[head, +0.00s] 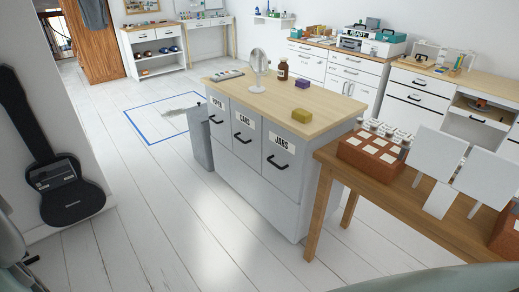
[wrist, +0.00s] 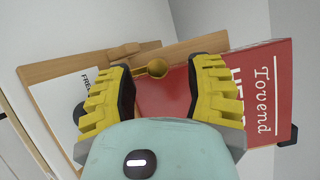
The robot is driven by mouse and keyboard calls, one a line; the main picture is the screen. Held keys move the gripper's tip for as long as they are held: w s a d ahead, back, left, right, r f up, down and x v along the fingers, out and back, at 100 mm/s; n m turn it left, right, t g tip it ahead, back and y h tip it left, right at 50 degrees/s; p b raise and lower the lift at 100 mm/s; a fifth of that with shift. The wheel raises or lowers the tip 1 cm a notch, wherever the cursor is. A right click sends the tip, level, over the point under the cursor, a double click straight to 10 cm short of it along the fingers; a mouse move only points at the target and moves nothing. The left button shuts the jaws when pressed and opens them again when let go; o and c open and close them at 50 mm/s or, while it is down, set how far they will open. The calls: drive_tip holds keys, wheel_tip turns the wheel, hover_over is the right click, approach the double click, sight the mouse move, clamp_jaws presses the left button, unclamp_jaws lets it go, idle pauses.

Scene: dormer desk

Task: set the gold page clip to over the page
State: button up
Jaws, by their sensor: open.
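My gripper (wrist: 163,64) shows in the wrist view with its two yellow-and-black fingers spread apart. A round gold knob (wrist: 157,68), which looks like the page clip, sits in the gap between the fingertips. I see no finger touching it. Behind it is a red page or cover (wrist: 262,85) with white lettering, "Tovend" readable, partly hidden by the fingers. A wooden bar (wrist: 180,50) runs behind the knob. Whether the clip is over the page or beside it, I cannot tell. I cannot make out the clip or the gripper in the head view.
A wooden clipboard (wrist: 45,72) with a white sheet marked "FREE" is left of the fingers in the wrist view. The head view shows a drawer island (head: 320,118), a wooden table (head: 390,200) with a brown box (head: 372,153), and open white floor (head: 170,220).

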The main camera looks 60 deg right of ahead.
drive_tip(key=v, duration=1)
drive_tip(key=shift+w, duration=0.15)
drive_tip(key=shift+d, duration=0.1)
idle(0.4)
